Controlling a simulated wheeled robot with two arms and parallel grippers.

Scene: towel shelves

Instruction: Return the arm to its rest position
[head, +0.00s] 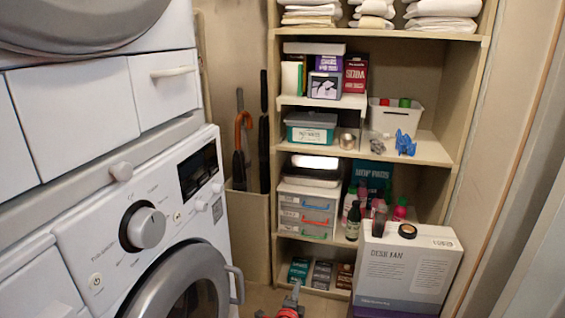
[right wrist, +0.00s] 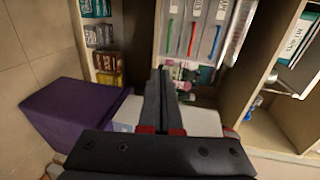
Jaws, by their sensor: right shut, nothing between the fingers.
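My right gripper (head: 292,296) shows at the bottom edge of the head view, in front of the lowest shelf and left of the desk fan box. Only its dark tip and a red part show; the rest is cut off by the frame. In the right wrist view my right gripper (right wrist: 166,88) has its two dark fingers together, with nothing between them. Red parts sit at the fingers' base. My left gripper is in neither view.
A shelf unit (head: 447,150) holds towels, boxes and a drawer unit (head: 306,212). A white desk fan box (head: 404,270) stands at its front right. A washing machine (head: 100,235) fills the left. An umbrella stand (head: 248,235) stands between the machine and shelves.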

